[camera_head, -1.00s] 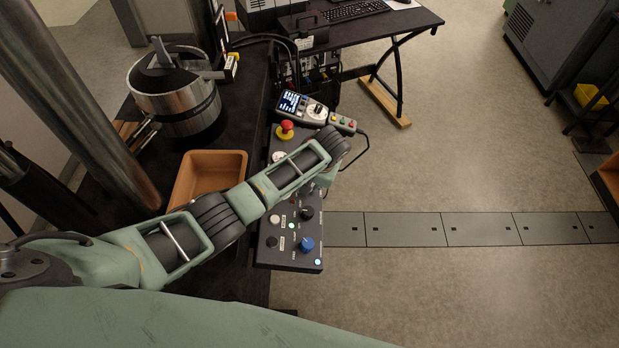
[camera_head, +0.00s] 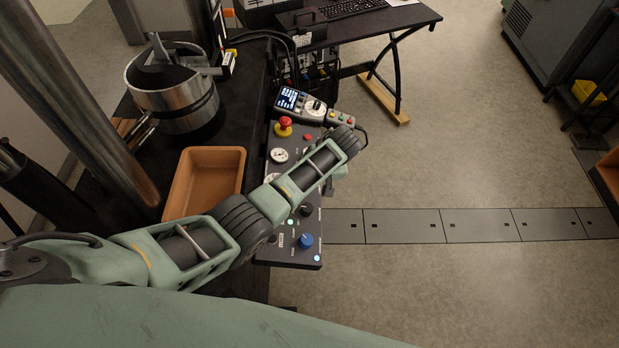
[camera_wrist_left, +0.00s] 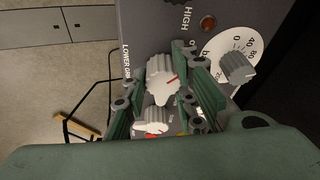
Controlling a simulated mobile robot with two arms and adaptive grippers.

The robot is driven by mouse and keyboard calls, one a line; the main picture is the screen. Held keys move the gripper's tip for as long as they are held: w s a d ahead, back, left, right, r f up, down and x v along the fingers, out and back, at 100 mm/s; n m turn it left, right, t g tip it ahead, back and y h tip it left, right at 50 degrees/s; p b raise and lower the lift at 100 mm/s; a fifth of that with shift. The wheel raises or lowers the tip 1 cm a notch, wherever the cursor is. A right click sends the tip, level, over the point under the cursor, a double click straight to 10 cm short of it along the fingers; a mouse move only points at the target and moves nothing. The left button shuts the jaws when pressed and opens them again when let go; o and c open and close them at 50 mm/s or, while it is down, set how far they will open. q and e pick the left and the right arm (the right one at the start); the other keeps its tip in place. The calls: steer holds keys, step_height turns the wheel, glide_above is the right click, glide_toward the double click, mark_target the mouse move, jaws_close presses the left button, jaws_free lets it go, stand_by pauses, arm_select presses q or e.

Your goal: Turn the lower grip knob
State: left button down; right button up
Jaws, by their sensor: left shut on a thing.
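The lower grip knob (camera_wrist_left: 161,82) is a pale, ribbed knob with a red pointer line. In the left wrist view it sits beside the printed words "LOWER GR…", the rest of which is covered. My left gripper (camera_wrist_left: 160,90) has its green-grey fingers on both sides of this knob and is shut on it. In the head view my left forearm lies over the control panel (camera_head: 291,257) and hides the knob and most of the gripper. My right gripper is in neither view.
Close by are another pale knob (camera_wrist_left: 152,122), a dial knob on a white scale (camera_wrist_left: 238,68) and a dark red light (camera_wrist_left: 208,22). The panel also bears a red emergency button (camera_head: 285,123) and a blue knob (camera_head: 306,241). An orange tray (camera_head: 240,158) stands left of it.

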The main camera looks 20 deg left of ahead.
arm_select(q)
steer(key=shift+d, duration=0.4)
steer(key=c, duration=1.7)
jaws_free()
steer(key=shift+f, duration=0.1)
steer(key=shift+c, duration=0.2)
steer(key=shift+o, duration=0.8)
steer(key=shift+w, duration=0.15)
steer(key=shift+a, duration=0.1)
steer(key=v, duration=1.2)
